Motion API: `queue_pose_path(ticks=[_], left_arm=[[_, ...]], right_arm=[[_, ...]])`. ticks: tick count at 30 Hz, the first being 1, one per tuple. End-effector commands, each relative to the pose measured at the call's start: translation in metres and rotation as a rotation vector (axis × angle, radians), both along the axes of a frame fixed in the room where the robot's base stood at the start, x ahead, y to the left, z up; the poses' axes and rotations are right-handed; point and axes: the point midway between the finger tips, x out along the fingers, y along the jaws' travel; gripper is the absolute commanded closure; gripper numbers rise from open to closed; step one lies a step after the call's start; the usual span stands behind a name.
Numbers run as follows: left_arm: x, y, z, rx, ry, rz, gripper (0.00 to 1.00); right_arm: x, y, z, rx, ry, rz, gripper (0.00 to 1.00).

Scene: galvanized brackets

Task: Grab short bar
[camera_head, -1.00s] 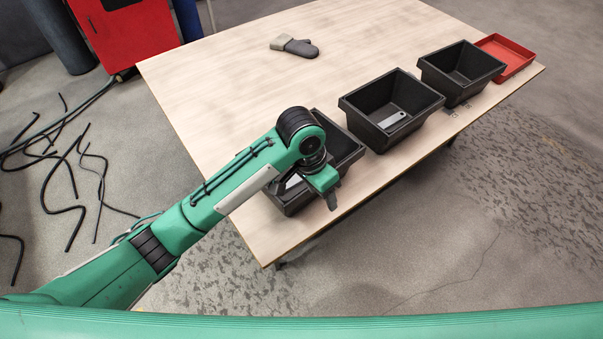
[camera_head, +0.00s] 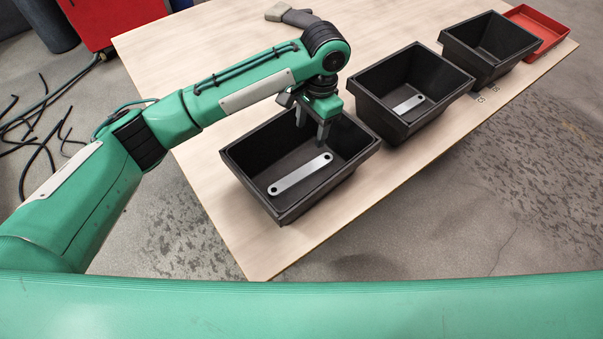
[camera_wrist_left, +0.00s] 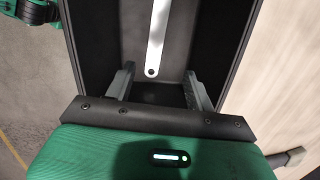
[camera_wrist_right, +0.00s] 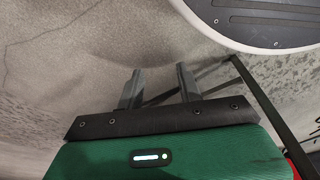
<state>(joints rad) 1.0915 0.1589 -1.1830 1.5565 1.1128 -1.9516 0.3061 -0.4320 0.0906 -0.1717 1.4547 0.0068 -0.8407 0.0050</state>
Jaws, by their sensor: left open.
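A grey flat bar (camera_head: 408,104) with a hole lies in the middle black bin (camera_head: 372,97); it looks shorter than the other bar. A longer flat bar (camera_head: 300,174) with end holes lies on the floor of the nearest black bin (camera_head: 243,178). My left gripper (camera_head: 311,125) is open and empty, pointing down at the far side of the nearest bin, beyond the longer bar. In the left wrist view the longer bar (camera_wrist_left: 156,40) shows ahead of the open fingers (camera_wrist_left: 158,85). My right gripper (camera_wrist_right: 160,85) is open and empty over the floor, away from the table.
A third black bin (camera_head: 455,50) and a red tray (camera_head: 549,27) stand farther right on the wooden table (camera_head: 190,100). The table's left part is clear.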

Motion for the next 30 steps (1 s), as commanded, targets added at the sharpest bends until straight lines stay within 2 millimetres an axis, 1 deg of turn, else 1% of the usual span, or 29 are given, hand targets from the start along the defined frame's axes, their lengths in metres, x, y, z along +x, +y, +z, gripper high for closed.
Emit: queue_pose_path(ticks=[5, 9, 12, 15, 20, 26, 30], left_arm=[[-0.002, 0.003, -0.022, 0.001, 0.002, 0.001, 0.45], [-0.005, 0.006, -0.051, 0.001, 0.002, 0.002, 0.45], [-0.006, 0.008, -0.068, 0.0, 0.001, 0.001, 0.45], [-0.007, 0.009, -0.08, 0.0, 0.001, 0.0, 0.45], [-0.009, 0.01, -0.088, 0.0, 0.0, 0.0, 0.45], [-0.021, 0.018, -0.114, 0.002, 0.001, 0.001, 0.45], [-0.022, 0.019, -0.131, 0.0, 0.0, 0.0, 0.45]], right_arm=[[0.002, 0.001, 0.004, 0.001, 0.0, -0.001, 0.64], [0.003, 0.001, 0.006, 0.001, -0.001, -0.001, 0.64], [0.004, 0.002, 0.008, 0.002, -0.002, -0.001, 0.64], [0.005, 0.002, 0.009, 0.002, -0.003, -0.002, 0.64], [0.005, 0.002, 0.01, 0.002, -0.002, -0.002, 0.64], [0.004, 0.001, 0.008, 0.002, -0.004, -0.001, 0.64], [0.002, 0.0, 0.004, -0.001, 0.004, -0.001, 0.64]])
